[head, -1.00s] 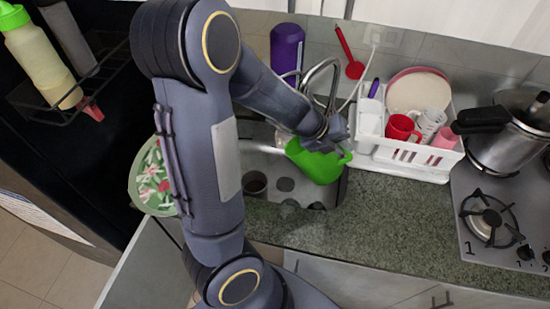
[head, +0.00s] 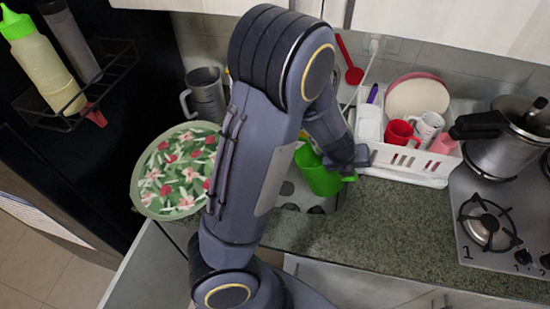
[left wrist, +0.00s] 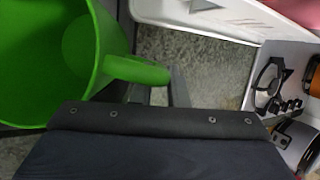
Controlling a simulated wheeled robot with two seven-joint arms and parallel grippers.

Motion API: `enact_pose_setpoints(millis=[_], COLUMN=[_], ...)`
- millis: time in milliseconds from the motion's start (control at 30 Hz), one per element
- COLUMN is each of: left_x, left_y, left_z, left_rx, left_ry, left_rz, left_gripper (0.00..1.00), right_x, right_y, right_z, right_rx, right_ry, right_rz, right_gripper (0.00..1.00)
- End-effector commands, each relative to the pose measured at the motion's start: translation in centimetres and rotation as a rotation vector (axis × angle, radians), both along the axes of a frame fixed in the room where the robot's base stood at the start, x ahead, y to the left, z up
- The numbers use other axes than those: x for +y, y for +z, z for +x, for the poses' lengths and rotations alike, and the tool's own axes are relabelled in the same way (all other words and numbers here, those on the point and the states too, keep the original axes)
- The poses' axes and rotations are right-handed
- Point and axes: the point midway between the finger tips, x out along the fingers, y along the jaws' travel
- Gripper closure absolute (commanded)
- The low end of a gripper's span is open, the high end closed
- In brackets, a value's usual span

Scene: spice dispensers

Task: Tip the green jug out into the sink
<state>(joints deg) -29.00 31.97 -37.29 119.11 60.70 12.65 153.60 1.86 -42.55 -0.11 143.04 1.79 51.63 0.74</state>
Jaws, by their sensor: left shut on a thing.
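The green jug (head: 318,174) is over the sink (head: 292,203) in the head view, partly hidden behind my left arm. Its handle points to the lower right. My left gripper (head: 352,172) is shut on the handle side of the jug, though the fingers are hard to make out. In the left wrist view the green jug (left wrist: 40,75) fills the upper left, and I look into its hollow inside. Its handle (left wrist: 138,70) reaches to my left gripper (left wrist: 155,92). Much of the sink is hidden by my arm. My right gripper is not in view.
A white dish rack (head: 412,160) with mugs and plates stands right of the jug. A stove with a pressure cooker (head: 498,145) is farther right. A floral tray (head: 172,170) and a grey jug (head: 206,95) are on the left. The front counter (head: 400,215) is clear.

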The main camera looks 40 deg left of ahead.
Motion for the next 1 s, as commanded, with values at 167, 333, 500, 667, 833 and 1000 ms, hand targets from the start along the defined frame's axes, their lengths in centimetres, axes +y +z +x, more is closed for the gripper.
enact_pose_setpoints(millis=[167, 333, 500, 667, 833, 1000], left_x=[-0.4, -0.7, -1.1, -1.6, -2.2, -2.6], left_y=[1.0, 2.7, 4.9, 3.7, 3.1, 2.6], left_z=[0.1, 0.2, 0.4, 0.5, 0.7, 0.9], left_rx=[0.003, 0.011, 0.022, 0.051, 0.071, 0.088], left_ry=[-0.007, -0.005, -0.004, -0.001, -0.001, 0.000], left_rz=[0.022, 0.050, 0.089, 0.152, 0.212, 0.268], left_gripper=[1.00, 1.00, 1.00, 1.00, 1.00, 1.00], right_x=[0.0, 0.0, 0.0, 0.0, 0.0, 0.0], right_y=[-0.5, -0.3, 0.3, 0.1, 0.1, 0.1], right_z=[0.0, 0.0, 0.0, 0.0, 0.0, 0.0], right_rx=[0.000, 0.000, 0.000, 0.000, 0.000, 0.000], right_ry=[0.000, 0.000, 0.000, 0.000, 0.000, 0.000], right_rz=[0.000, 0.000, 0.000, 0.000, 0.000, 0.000], right_gripper=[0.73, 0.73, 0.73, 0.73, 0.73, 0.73])
